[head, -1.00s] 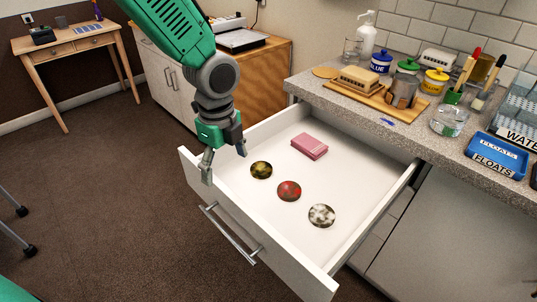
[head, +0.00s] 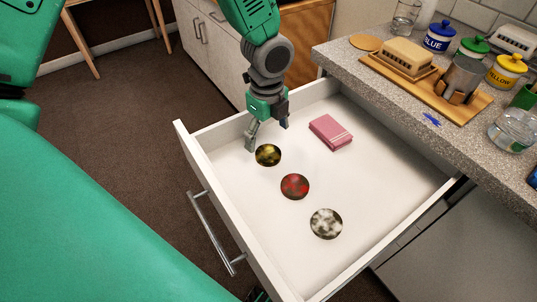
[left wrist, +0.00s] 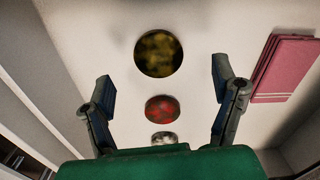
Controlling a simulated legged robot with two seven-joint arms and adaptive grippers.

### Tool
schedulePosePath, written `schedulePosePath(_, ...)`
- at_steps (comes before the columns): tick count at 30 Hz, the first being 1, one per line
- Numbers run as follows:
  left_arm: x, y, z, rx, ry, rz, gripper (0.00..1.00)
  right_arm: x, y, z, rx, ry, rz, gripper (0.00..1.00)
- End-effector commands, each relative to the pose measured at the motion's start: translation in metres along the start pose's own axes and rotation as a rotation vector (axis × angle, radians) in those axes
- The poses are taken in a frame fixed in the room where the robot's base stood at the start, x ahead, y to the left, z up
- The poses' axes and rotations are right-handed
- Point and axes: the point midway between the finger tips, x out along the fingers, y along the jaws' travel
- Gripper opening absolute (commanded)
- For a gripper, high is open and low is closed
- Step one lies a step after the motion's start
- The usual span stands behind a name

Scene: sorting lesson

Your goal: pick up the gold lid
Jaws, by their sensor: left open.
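The gold lid (head: 268,155) is a round, dark-mottled gold disc lying in the open white drawer (head: 370,220). It is the nearest of three lids to my left gripper (head: 268,137). That gripper is open and empty, pointing down just above and behind the gold lid. In the left wrist view the gold lid (left wrist: 158,53) lies beyond and between the spread fingers (left wrist: 163,92), not touched by them. My right gripper is not seen.
A red lid (head: 295,187) and a white-grey lid (head: 326,223) lie in a row in the drawer. A pink folded cloth or pack (head: 331,132) lies near its back. The counter (head: 400,100) with jars and a wooden board stands on the right. The drawer's walls surround the gripper.

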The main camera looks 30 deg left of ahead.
Motion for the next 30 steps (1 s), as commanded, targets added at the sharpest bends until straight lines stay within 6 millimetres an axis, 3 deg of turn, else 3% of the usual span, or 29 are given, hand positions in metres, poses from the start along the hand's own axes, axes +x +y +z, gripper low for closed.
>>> schedulePosePath(8, 0.019, 0.002, 0.001, 0.001, 0.002, 0.001, 0.80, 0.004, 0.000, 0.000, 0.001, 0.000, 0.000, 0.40)
schedulePosePath(15, 0.056, 0.003, -0.002, 0.000, 0.003, 0.001, 0.80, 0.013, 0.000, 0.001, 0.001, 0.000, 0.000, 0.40)
schedulePosePath(23, 0.059, 0.003, -0.004, 0.001, 0.001, -0.003, 0.80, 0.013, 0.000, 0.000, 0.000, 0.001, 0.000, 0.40)
schedulePosePath(26, 0.059, 0.002, -0.004, 0.001, 0.000, -0.002, 0.52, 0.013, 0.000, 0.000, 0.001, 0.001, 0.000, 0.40)
schedulePosePath(27, 0.059, 0.002, -0.004, 0.001, 0.000, -0.002, 0.38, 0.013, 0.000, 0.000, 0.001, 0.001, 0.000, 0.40)
schedulePosePath(30, 0.059, 0.002, -0.003, 0.001, 0.002, -0.002, 0.35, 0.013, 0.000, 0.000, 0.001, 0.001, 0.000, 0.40)
